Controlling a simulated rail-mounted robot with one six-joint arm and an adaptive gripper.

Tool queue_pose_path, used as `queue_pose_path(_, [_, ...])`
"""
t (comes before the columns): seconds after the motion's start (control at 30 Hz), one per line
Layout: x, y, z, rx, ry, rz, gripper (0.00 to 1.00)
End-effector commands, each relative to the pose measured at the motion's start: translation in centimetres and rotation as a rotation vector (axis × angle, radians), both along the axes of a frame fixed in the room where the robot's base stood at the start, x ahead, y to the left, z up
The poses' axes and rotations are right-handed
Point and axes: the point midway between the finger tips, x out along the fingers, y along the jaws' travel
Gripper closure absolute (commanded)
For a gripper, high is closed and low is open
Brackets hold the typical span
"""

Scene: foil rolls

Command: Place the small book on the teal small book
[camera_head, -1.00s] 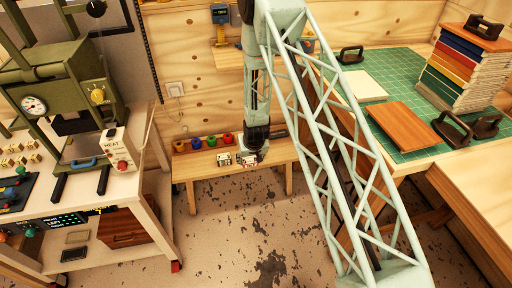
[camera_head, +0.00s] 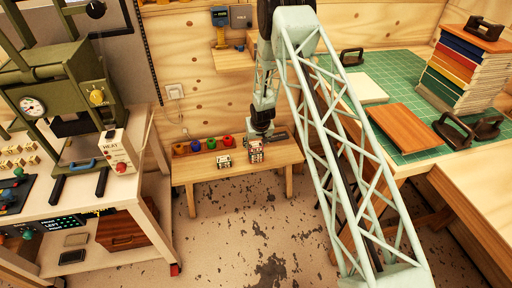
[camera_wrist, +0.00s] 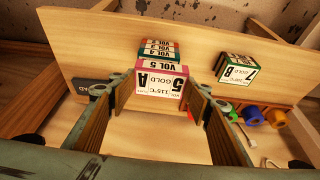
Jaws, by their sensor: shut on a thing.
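A pink-edged small book (camera_wrist: 162,84), labelled "A", "5" and "GOLD", sits between the fingers of my gripper (camera_wrist: 162,108) in the wrist view. My gripper is shut on it. In the head view the lettered stack (camera_head: 256,153) is on the low bench, just in front of my gripper (camera_head: 262,136). A separate green-edged small book group (camera_wrist: 237,68), labelled "GOLD", stands to the right in the wrist view.
The low wooden bench (camera_head: 205,174) carries several coloured foil rolls (camera_head: 210,143) along its back, close to the books. A heat press (camera_head: 65,90) stands left. A green cutting mat (camera_head: 400,75) with a book pile (camera_head: 462,70) lies right.

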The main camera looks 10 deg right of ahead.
Motion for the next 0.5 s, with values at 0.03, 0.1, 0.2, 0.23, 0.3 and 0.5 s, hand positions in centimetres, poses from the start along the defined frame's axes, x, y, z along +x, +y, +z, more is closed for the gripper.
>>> queue_pose_path(0.03, [0.34, -0.14, 0.20, 0.000, -0.001, 0.000, 0.66])
queue_pose_path(0.1, [0.67, -0.27, 0.19, 0.000, -0.002, 0.000, 0.66])
queue_pose_path(0.2, [0.86, -0.39, 0.09, -0.001, -0.001, 0.000, 0.66])
queue_pose_path(0.23, [0.89, -0.39, 0.07, -0.001, -0.001, 0.000, 0.66])
queue_pose_path(0.3, [0.92, -0.41, 0.02, -0.001, 0.000, 0.000, 0.66])
queue_pose_path(0.5, [0.92, -0.39, 0.00, 0.000, -0.001, 0.000, 0.66])
